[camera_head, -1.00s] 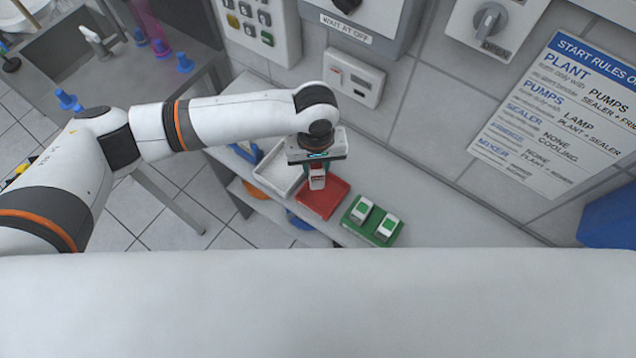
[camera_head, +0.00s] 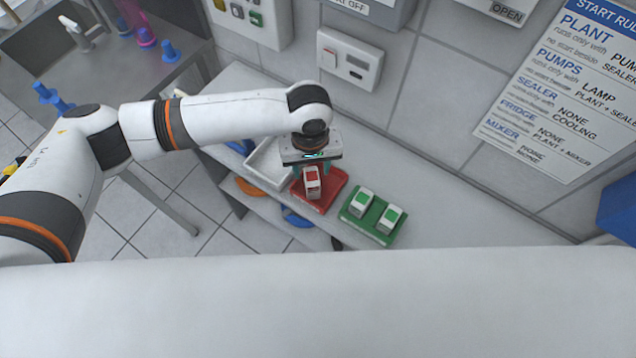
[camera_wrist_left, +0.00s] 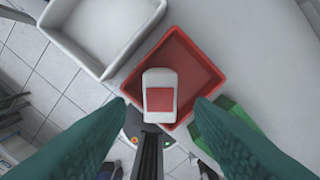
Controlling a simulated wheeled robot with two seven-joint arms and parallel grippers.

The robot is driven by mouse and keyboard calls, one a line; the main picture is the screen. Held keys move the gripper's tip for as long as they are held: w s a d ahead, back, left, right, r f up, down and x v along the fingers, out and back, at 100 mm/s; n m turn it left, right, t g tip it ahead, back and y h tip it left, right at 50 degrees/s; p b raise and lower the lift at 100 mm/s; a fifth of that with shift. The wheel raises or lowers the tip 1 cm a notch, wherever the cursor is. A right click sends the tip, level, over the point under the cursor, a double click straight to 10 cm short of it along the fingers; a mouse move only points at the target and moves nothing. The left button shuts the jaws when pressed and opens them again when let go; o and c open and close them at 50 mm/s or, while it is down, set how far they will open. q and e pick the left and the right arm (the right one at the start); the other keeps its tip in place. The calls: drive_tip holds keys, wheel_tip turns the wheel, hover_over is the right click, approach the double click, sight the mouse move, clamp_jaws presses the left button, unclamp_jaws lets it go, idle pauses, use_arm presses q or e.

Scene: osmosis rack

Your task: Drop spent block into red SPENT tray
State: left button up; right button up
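The spent block (camera_head: 311,183) is white with a red label. It lies over the red tray (camera_head: 325,202) on the bench, towards the tray's left side in the head view. My left gripper (camera_head: 312,172) is above it with its fingers spread. In the left wrist view, the block (camera_wrist_left: 160,96) shows between the two teal fingers (camera_wrist_left: 160,105), with a gap on each side. The red tray (camera_wrist_left: 205,68) surrounds much of it there; whether it rests flat on the tray floor I cannot tell. My right gripper is not in view.
A white empty tray (camera_head: 268,166) stands left of the red one. A green tray (camera_head: 371,229) with two green-labelled white blocks (camera_head: 390,219) stands to the right. The tiled wall with switch panels (camera_head: 350,62) rises behind. The bench right of the green tray is clear.

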use_arm(q)
drive_tip(key=shift+o, duration=0.2)
drive_tip(key=shift+r, duration=0.35)
wheel_tip(320, 180, up, 11)
drive_tip(key=b, duration=0.1)
drive_tip(key=shift+r+b, duration=0.15)
drive_tip(key=shift+b, duration=0.15)
drive_tip(key=shift+d, duration=0.1)
